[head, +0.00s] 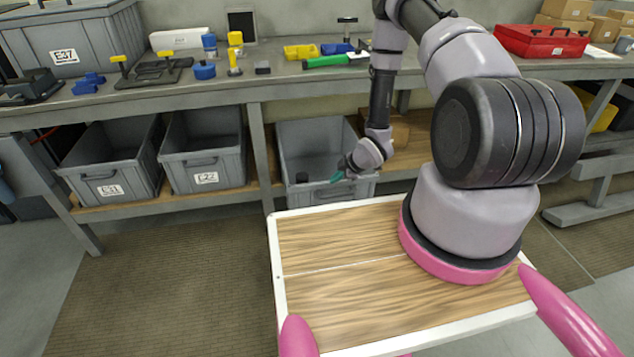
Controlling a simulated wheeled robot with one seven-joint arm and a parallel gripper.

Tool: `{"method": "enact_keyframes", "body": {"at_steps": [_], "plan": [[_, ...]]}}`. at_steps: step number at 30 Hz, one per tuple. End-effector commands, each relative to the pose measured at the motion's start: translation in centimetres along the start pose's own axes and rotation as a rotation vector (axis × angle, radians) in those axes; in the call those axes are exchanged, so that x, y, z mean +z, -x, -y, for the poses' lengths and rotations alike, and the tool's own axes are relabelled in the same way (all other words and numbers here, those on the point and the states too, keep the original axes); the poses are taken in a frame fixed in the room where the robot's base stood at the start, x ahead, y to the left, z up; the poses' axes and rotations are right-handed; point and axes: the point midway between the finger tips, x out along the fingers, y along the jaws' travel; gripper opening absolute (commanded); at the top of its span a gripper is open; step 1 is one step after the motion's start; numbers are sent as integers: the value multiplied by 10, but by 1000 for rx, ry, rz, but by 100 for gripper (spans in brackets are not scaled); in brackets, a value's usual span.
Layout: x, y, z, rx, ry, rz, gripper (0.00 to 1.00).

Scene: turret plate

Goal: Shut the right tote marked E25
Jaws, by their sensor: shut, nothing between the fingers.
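The right-hand grey tote (318,135) on the shelf under the workbench is open-topped, with a small dark object (302,177) inside. It seems to stick out a little in front of the shelf edge. No marking E25 is readable on it; its front is partly hidden by my gripper and the top edge of my wooden tray. My gripper (340,177), with teal fingertips, is at the tote's front rim, right of its middle. It is shut and holds nothing. I cannot tell whether it touches the rim.
Two more grey totes, marked E31 (110,189) and E22 (206,177), stand left on the same shelf (229,196). A bench leg (259,145) separates them from the right tote. A cardboard box (392,133) is behind my forearm. The bench above holds tools and a large tote (85,40).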

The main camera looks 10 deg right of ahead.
Motion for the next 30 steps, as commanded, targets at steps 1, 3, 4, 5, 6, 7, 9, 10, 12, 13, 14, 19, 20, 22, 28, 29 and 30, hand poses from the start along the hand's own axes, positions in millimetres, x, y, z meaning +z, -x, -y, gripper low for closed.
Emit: {"method": "enact_keyframes", "body": {"at_steps": [1,3,4,5,6,7,9,10,12,13,14,19,20,22,28,29,30], "plan": [[1,-4,7,-4,8,-9,0],[1,-8,12,-6,16,-17,0],[1,-10,13,-5,18,-19,0],[1,-12,13,-5,20,-20,0],[0,-16,13,-5,20,-20,0],[0,-19,13,-6,20,-20,0],[0,-30,13,-5,20,-20,0],[0,-36,13,-5,20,-20,0],[0,-50,13,-5,19,-19,0],[0,-57,14,-6,19,-19,0],[0,-64,14,-5,20,-19,0],[-1,-100,14,-5,19,-19,0],[-1,-106,13,-5,19,-19,0],[-1,-113,3,-1,19,-19,0],[-1,-123,-17,-4,17,-18,0],[-1,-124,-19,-4,17,-18,0],[-1,-125,-20,-4,17,-18,0]]}}
